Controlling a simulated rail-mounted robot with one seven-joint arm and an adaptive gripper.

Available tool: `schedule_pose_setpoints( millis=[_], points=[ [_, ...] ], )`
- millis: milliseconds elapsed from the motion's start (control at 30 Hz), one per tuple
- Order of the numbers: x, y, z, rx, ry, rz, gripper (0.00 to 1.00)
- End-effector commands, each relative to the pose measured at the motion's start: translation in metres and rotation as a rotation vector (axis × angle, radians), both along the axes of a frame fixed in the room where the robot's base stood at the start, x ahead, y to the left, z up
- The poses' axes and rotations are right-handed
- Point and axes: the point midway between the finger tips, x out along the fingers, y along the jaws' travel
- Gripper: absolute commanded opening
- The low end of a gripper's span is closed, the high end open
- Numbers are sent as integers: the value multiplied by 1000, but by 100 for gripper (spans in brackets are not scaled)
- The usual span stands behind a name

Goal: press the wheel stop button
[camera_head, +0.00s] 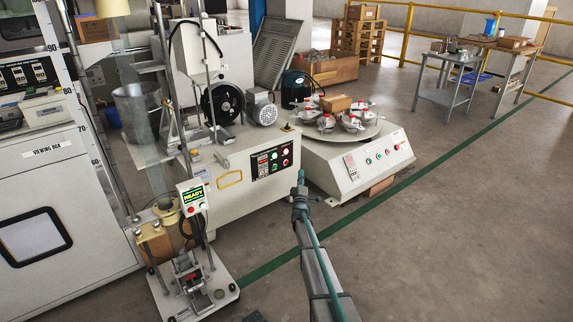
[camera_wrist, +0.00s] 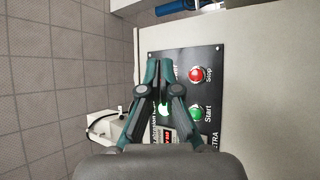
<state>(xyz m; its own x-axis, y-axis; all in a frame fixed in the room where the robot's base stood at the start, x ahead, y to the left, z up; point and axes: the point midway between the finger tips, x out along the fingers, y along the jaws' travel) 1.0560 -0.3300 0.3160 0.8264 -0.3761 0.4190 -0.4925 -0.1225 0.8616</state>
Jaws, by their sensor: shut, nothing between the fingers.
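The black control panel (camera_head: 272,161) is on the front of the cream machine with the black wheel (camera_head: 221,103). It fills the middle of the wrist view (camera_wrist: 182,60), turned sideways. A round red button (camera_wrist: 196,74) labelled "Stop" sits at its upper right. Below it is a green button (camera_wrist: 197,112) labelled "Start". My gripper (camera_wrist: 153,64) is shut and empty. Its tips lie to the left of the red button in that view, and I cannot tell their gap to the panel. The fingers hide part of the panel. In the head view my gripper (camera_head: 300,176) is just right of the panel.
A lit button (camera_wrist: 164,109) shows partly behind the fingers. A second machine (camera_head: 355,166) with a round table and its own buttons stands at the right. A display stand (camera_head: 192,196) reading "READY" is at the left. The floor (camera_head: 440,230) at the right is clear.

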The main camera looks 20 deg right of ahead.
Motion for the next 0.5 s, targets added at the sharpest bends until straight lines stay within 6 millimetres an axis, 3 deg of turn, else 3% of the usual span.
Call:
schedule_pose_setpoints(
  millis=[500],
  points=[
    [56,15,1,0,0,1,0]
  ],
)
